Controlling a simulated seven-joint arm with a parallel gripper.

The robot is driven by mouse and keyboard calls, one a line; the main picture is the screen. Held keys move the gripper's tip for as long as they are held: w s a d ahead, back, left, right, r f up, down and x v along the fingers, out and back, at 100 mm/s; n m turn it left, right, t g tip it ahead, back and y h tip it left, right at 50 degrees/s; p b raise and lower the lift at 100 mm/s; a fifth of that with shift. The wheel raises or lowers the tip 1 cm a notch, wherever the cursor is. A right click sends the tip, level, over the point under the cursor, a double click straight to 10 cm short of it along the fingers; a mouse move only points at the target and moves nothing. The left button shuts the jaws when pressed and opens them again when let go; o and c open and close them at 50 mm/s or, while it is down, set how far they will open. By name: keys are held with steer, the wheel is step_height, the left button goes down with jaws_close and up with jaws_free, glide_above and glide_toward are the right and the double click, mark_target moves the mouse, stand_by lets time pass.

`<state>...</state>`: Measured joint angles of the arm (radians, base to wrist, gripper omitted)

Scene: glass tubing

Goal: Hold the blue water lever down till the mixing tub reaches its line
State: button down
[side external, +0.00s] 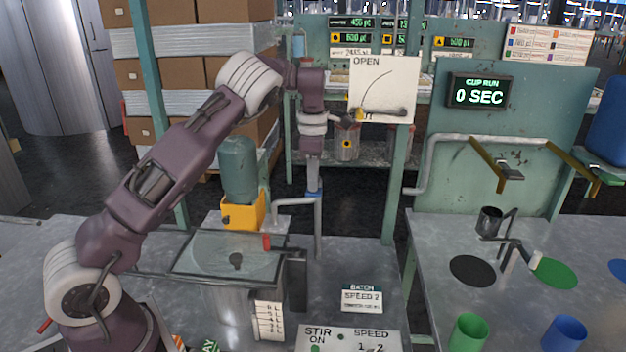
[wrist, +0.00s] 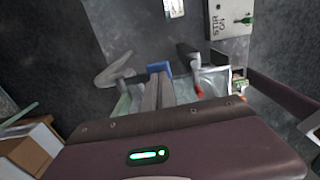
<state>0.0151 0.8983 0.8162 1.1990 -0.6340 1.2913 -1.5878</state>
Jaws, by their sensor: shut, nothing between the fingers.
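The blue water lever (side external: 314,194) is a small blue piece on top of a grey standpipe (side external: 319,230) behind the mixing tub. My gripper (side external: 313,183) points straight down over the lever, fingers together and empty. The tips are at or very near the lever; I cannot tell if they press it. In the wrist view the blue lever (wrist: 158,67) shows just past my fingertips (wrist: 160,78). The mixing tub (side external: 228,310) has a glassy top and a red-tipped handle (side external: 267,242). A white scale card (side external: 268,318) stands at its front. The liquid level is not clear.
A yellow-based motor unit (side external: 243,212) stands behind the tub. A stir and speed panel (side external: 350,340) and a batch sign (side external: 362,300) lie to the front right. A board marked OPEN (side external: 384,88) hangs behind. Green (side external: 468,335) and blue (side external: 563,335) cups stand on the right bench.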

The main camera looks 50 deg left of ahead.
steer(key=shift+s+d+f+t+y, duration=0.2)
steer(key=shift+f+t+y, duration=0.1)
steer(key=shift+t, duration=0.1)
steer(key=shift+s+d+f, duration=0.1)
steer(key=shift+s+f, duration=0.05)
steer(key=shift+f, duration=0.8)
steer(key=shift+r, duration=0.1)
stand_by(1.0)
steer(key=shift+r, duration=0.9)
step_height(320, 180, up, 14)
steer(key=shift+s+d, duration=0.4)
